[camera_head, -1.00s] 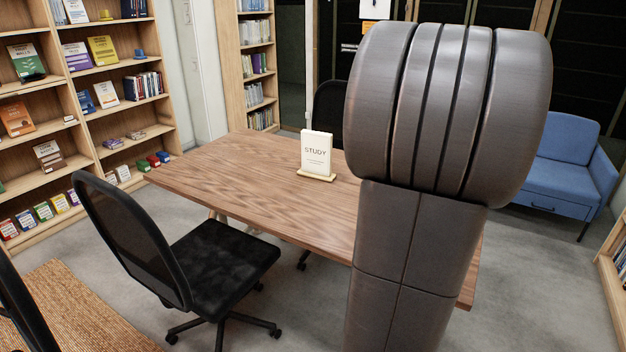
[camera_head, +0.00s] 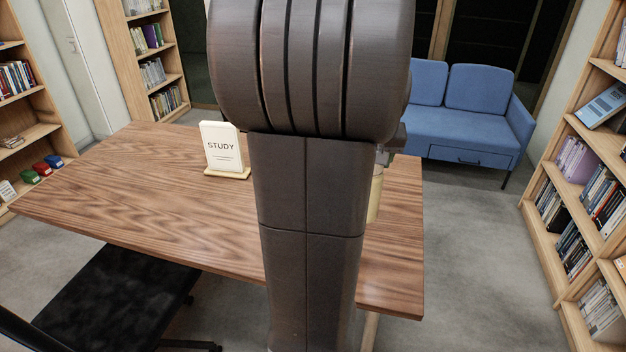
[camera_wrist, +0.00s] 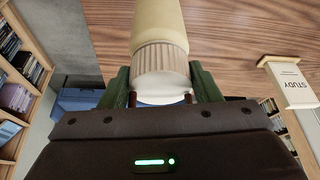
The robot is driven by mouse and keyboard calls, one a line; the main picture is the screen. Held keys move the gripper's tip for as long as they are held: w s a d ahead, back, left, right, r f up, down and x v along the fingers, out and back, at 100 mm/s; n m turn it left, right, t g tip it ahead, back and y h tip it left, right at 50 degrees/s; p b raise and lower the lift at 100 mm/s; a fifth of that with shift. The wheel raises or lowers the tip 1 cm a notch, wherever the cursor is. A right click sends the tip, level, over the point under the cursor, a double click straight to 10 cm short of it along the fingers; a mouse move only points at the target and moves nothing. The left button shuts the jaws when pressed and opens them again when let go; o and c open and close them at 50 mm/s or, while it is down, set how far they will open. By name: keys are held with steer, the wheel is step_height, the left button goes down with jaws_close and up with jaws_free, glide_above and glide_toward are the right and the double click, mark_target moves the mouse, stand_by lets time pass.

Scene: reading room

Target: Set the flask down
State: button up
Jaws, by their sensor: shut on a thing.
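The flask (camera_wrist: 160,30) is cream-coloured with a ribbed beige cap. In the wrist view my gripper (camera_wrist: 160,92) is shut on it at the cap, with a green finger on each side. In the head view my arm hides most of the flask; a cream strip of it (camera_head: 376,195) shows at the arm's right edge, over the right part of the wooden table (camera_head: 120,190). I cannot tell whether the flask's base touches the tabletop.
A white STUDY sign (camera_head: 222,146) stands on the table, left of my arm. A black chair (camera_head: 115,300) is at the table's near left side. A blue sofa (camera_head: 460,125) is behind, and a bookshelf (camera_head: 590,190) is at the right. The table's left part is clear.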

step_height(320, 180, down, 10)
steer(key=shift+r+b, duration=0.1)
steer(key=shift+b, duration=0.2)
steer(key=shift+f, duration=0.25)
steer(key=o, duration=1.5)
steer(key=shift+r, duration=0.1)
steer(key=shift+s+r, duration=0.1)
steer(key=shift+r, duration=0.35)
steer(key=v, duration=1.1)
steer(key=shift+s+r+p, duration=0.1)
steer(key=shift+r+p, duration=0.05)
steer(key=shift+p, duration=0.25)
